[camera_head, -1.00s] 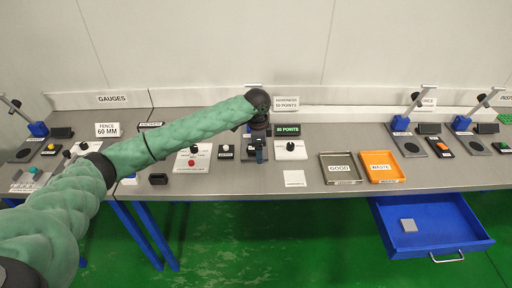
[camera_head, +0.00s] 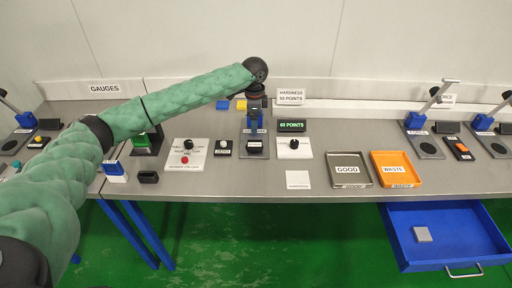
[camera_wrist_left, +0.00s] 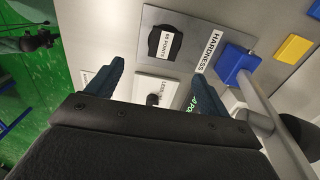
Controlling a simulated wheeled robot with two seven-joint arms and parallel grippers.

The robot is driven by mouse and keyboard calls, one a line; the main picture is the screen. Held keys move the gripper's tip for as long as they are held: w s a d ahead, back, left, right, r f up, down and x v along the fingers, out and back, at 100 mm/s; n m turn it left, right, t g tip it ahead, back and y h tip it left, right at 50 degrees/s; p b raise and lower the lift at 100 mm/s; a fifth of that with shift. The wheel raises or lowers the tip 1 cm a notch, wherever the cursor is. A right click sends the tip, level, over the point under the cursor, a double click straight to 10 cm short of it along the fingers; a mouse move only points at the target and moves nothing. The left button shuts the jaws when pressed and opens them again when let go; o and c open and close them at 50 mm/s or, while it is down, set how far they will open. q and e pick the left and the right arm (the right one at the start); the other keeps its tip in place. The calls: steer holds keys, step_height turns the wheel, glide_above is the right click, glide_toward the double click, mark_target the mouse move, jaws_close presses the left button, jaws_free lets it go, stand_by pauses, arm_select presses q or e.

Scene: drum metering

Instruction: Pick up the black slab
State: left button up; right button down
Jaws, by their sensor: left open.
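The black slab (camera_head: 255,146) lies on the grey plate of the hardness station, with a white label on it. In the left wrist view the black slab (camera_wrist_left: 163,44) looks rounded, its label reads 60 POINTS, and it sits beyond my fingertips. My left gripper (camera_head: 254,108) is over the hardness station, behind the slab in the head view. In the left wrist view my left gripper (camera_wrist_left: 158,70) has its two dark blue fingers apart with nothing held between them. My right gripper is not in view.
The blue stand (camera_wrist_left: 236,63) with its metal arm rises close beside the slab. A white plate with a black knob (camera_head: 294,144) and a green-lit display (camera_head: 291,126) are to the right. The GOOD tray (camera_head: 347,169) and orange WASTE tray (camera_head: 397,169) lie farther right, above an open blue drawer (camera_head: 447,232).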

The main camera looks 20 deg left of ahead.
mark_target(255, 145)
arm_select(q)
steer(key=f+b, duration=0.1)
steer(key=f, duration=0.1)
steer(key=w+f+b, duration=0.1)
steer(key=f+b, duration=0.1)
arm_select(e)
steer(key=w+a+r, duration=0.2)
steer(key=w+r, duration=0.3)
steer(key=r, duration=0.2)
arm_select(q)
steer(key=shift+f+p, duration=0.4)
steer(key=shift+f, duration=0.9)
step_height(255, 145, down, 4)
steer(key=p, duration=0.2)
steer(key=shift+a+p, duration=0.1)
steer(key=shift+p, duration=0.2)
steer(key=shift+f, duration=0.65)
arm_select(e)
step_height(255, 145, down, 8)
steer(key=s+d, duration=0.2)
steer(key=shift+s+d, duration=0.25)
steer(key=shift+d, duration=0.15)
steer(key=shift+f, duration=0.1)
arm_select(q)
steer(key=c, duration=1)
steer(key=shift+c, duration=0.8)
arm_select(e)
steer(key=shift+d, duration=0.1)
arm_select(q)
steer(key=shift+r, duration=0.1)
